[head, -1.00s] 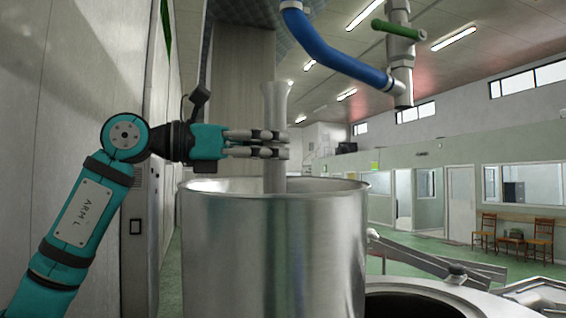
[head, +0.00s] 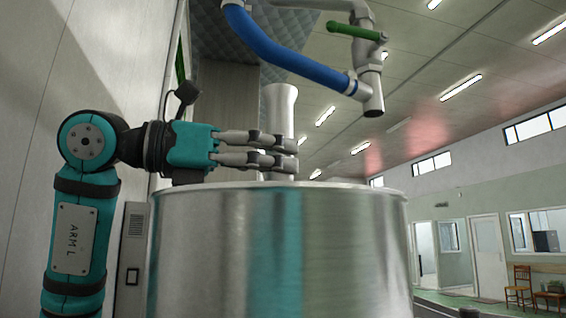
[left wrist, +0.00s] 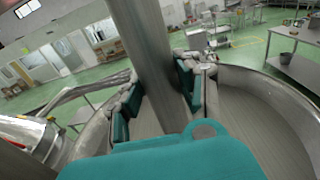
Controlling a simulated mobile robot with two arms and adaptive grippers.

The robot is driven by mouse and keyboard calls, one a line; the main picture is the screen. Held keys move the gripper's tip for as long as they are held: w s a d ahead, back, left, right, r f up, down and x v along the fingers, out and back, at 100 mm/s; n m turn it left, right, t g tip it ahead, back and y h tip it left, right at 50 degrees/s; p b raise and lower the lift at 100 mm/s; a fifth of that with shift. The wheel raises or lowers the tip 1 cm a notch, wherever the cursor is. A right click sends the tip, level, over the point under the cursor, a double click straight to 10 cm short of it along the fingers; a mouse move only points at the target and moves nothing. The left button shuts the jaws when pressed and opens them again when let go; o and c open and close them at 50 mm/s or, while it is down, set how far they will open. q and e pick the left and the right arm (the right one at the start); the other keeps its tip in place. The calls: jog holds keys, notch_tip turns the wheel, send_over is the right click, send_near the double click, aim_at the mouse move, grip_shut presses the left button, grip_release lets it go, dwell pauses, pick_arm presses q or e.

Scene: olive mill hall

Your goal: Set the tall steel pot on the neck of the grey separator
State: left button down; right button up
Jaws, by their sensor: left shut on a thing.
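The tall steel pot (head: 345,250) fills the lower middle of the head view, its rim almost edge-on. A flared steel post (head: 281,105) rises above the rim. My left gripper (head: 285,152) is shut on this post just above the rim. In the left wrist view the fingers (left wrist: 163,78) close around the post, with the pot's curved rim (left wrist: 285,88) around them. The pot looks upright. The grey separator is not clearly seen now; I cannot tell whether the metal machine (left wrist: 38,138) at the wrist view's left edge is it. My right gripper is not in view.
A blue hose (head: 290,50) and a pipe with a green handle (head: 360,33) hang above and to the right of the post. A pale wall (head: 70,50) stands behind my left arm. Chairs (head: 520,284) and a steel table (left wrist: 295,62) stand farther off.

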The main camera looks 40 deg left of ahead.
pick_arm(q)
jog(key=w+d+p, duration=0.3)
jog(key=w+p, duration=0.1)
jog(key=w, duration=1.9)
jog(key=shift+w+p, duration=0.15)
jog(key=shift+p, duration=0.2)
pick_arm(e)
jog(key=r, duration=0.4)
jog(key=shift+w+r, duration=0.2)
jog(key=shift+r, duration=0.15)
pick_arm(q)
jog(key=shift+a, duration=0.1)
